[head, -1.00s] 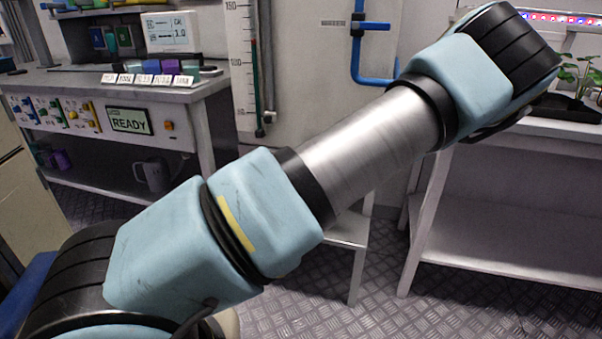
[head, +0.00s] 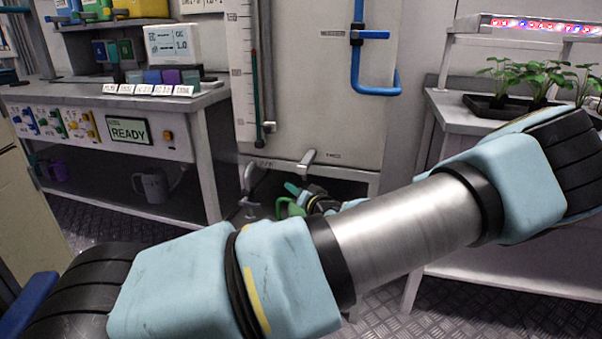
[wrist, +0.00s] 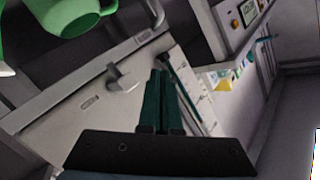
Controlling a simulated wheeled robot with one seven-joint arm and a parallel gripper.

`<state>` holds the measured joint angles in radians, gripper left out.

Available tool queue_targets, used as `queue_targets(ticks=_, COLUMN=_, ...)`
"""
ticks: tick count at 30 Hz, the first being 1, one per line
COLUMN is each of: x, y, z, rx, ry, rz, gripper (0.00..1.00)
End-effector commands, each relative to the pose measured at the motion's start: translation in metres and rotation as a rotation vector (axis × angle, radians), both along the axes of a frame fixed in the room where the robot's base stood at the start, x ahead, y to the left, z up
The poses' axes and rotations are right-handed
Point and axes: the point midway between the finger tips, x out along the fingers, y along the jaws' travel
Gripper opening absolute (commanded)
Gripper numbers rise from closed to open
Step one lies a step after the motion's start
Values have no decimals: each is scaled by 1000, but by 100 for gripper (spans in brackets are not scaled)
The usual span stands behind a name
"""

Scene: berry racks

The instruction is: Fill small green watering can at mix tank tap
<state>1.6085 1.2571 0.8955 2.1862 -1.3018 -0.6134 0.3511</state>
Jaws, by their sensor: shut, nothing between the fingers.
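The small green watering can (head: 286,208) stands low in the recess at the foot of the white mix tank (head: 318,105), partly hidden by my wrist and arm. It also shows at the top left of the wrist view (wrist: 72,14), cut off by the edge. My gripper (head: 291,187) is close to the can, with its dark green fingers together and empty; they also show in the wrist view (wrist: 160,74). One grey tap lever (head: 308,157) is on the tank just above my gripper. A grey tap (head: 250,178) is left of the can. I cannot tell whether water flows.
A bench with a READY display (head: 129,130) stands at left, with a grey jug (head: 152,186) on its lower shelf. A white plant rack (head: 452,108) with a tray of seedlings stands at right. A blue pipe (head: 357,60) runs down the tank front. My arm crosses the foreground.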

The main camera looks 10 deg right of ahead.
Motion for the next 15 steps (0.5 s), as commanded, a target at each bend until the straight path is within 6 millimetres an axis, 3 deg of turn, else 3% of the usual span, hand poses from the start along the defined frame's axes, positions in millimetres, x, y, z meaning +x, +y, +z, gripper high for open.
queue_targets(ticks=15, x=57, y=-30, z=0, rx=-1, ry=-2, rz=0, gripper=0)
